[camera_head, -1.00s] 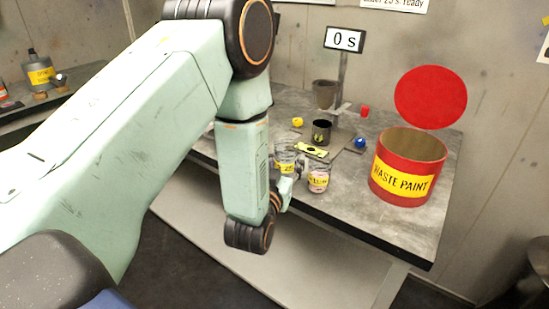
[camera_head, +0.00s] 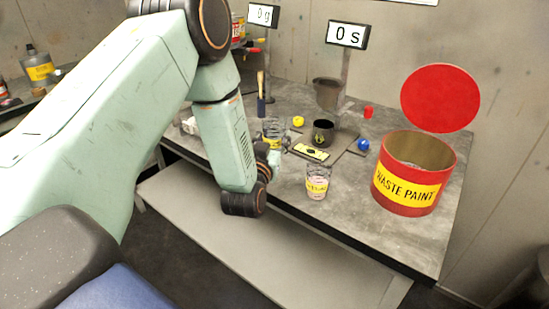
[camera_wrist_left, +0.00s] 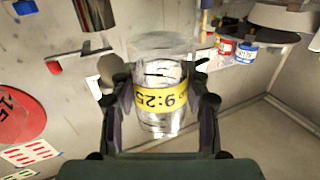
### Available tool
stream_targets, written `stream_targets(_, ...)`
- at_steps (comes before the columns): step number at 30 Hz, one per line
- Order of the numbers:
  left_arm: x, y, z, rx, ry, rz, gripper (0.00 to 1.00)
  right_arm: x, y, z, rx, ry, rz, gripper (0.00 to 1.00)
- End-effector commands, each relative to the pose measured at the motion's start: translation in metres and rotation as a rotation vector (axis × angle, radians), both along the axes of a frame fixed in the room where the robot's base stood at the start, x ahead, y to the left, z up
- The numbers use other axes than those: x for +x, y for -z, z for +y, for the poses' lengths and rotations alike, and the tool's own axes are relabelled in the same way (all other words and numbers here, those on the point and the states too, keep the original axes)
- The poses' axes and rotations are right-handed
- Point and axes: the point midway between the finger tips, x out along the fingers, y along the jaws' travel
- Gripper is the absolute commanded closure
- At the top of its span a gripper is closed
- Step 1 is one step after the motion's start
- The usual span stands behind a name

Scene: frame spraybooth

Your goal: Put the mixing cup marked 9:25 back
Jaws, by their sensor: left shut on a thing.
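The clear mixing cup with a yellow band reading 9:25 (camera_wrist_left: 160,98) fills the middle of the left wrist view, where its label appears upside down. My left gripper (camera_wrist_left: 157,88) is shut on it, one finger on each side. In the head view this cup (camera_head: 272,128) is near the table's front left, partly hidden by my left gripper (camera_head: 272,152). Whether its base touches the table is not clear. My right gripper is not in view.
A red WASTE PAINT bin (camera_head: 405,205) stands at the right. A dark cup (camera_head: 322,133), a yellow ball (camera_head: 298,121), a blue ball (camera_head: 363,145) and a yellow-labelled block (camera_head: 311,152) occupy the middle. Displays read 0 s (camera_head: 347,35) and 0 g (camera_head: 263,15).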

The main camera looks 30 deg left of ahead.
Motion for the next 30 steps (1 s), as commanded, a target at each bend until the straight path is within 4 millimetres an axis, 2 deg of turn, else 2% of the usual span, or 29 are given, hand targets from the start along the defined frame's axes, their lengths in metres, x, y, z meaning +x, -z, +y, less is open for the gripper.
stream_targets(1, 0.000, 0.009, 0.000, 0.001, -0.001, 0.001, 0.98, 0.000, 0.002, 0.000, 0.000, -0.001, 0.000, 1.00)
stream_targets(8, 0.001, 0.024, 0.001, -0.001, -0.001, 0.000, 0.98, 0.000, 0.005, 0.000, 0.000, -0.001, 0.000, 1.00)
stream_targets(14, 0.002, 0.051, 0.002, 0.000, 0.000, 0.000, 0.98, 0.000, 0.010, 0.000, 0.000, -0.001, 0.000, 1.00)
stream_targets(24, 0.004, 0.054, 0.002, -0.002, -0.001, -0.002, 0.98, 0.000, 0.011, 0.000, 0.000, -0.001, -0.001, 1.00)
stream_targets(25, 0.004, 0.054, 0.002, -0.002, -0.001, -0.002, 0.52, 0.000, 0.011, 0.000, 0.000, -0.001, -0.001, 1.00)
stream_targets(30, 0.004, 0.054, 0.002, -0.002, -0.001, -0.002, 0.37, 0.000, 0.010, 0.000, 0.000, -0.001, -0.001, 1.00)
